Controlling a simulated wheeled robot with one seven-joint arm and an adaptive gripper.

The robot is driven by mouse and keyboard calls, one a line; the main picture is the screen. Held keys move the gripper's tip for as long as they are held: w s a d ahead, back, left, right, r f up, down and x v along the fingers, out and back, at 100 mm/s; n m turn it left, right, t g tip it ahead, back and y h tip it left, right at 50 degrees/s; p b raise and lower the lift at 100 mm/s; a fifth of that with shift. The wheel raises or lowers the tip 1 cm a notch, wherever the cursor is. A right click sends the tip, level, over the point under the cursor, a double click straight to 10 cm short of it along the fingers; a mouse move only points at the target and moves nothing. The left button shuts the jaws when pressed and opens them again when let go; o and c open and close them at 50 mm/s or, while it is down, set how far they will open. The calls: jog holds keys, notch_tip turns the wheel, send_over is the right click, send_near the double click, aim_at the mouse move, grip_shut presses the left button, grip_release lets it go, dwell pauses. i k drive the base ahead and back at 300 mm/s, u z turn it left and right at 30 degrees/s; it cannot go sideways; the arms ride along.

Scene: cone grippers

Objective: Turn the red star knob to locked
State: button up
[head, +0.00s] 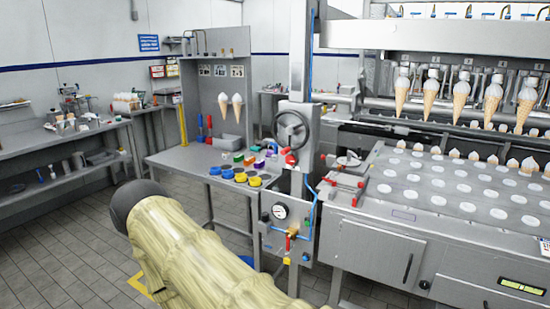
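A small red knob (291,159) is on the steel column, just below the dark handwheel (292,131). It is too small here to tell whether it is star-shaped or which position it is turned to. Another red part (291,233) sits on the brass valve fitting of the panel below, right of the round gauge (280,211). My arm, in a pale yellow sleeve with a dark rounded end, fills the lower middle. My gripper's fingers do not show.
A steel bench (200,160) with colored jars and blocks stands left of the column. The cone machine's tray (430,185) with white round spots is at right, with red-handled clamps (357,197) at its near left corner. Tiled floor (60,245) is free at left.

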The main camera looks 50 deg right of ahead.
aim_at(290, 159)
jog(key=z, duration=0.65)
jog(key=i, duration=1)
jog(key=z, duration=0.9)
